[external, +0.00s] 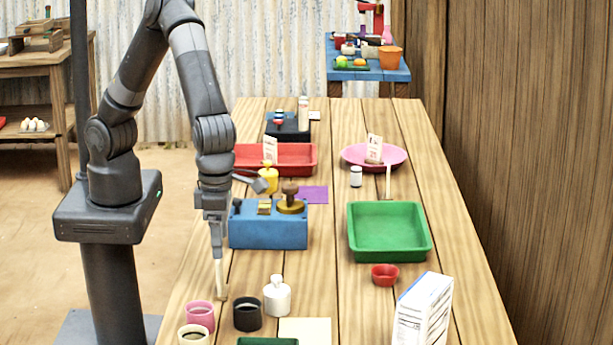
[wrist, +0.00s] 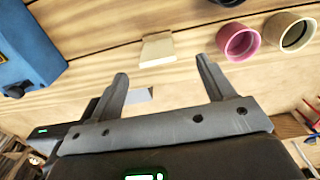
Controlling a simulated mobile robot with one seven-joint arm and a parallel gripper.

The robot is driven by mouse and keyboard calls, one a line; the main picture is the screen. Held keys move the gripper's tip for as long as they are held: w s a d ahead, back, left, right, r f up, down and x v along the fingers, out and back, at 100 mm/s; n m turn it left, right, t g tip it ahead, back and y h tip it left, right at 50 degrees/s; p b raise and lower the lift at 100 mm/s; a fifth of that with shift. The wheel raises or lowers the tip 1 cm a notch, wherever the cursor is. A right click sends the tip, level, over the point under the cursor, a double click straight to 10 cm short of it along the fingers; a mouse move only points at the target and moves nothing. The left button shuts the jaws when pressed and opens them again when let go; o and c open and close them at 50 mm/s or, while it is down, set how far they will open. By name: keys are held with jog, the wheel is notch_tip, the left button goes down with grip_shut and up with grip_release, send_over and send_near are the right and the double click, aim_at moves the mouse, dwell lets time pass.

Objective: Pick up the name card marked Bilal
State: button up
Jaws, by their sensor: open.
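A pale card on a small wooden base (external: 219,276) stands upright at the table's left edge, seen nearly edge-on in the external view. A pale wooden piece (wrist: 157,50), likely the same card stand, shows just beyond my fingertips in the wrist view. No name on it can be read, so I cannot tell if it is Bilal's. My gripper (external: 215,238) points down just above this card. In the wrist view my gripper (wrist: 162,68) is open, with nothing between its fingers. Other cards stand by the red tray (external: 270,149), on the pink plate (external: 374,149) and behind the green tray (external: 388,182).
A pink cup (external: 200,315), a dark cup (external: 248,315) and a white bottle (external: 277,297) stand close to the right and front of the card. A blue box (external: 268,235) lies behind it. A green tray (external: 357,255) and a white carton (external: 422,310) are farther right.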

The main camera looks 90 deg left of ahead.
aim_at(220, 281)
notch_tip(220, 281, down, 6)
jog(key=shift+s+d+r, duration=0.15)
jog(key=shift+r, duration=0.1)
jog(key=shift+s+a+f, duration=0.1)
jog(key=shift+a+f, duration=0.1)
jog(key=shift+f, duration=1.2)
jog(key=shift+s+a+f, duration=0.1)
jog(key=shift+a+f, duration=0.1)
jog(key=shift+f, duration=1.15)
jog(key=c, duration=1.1)
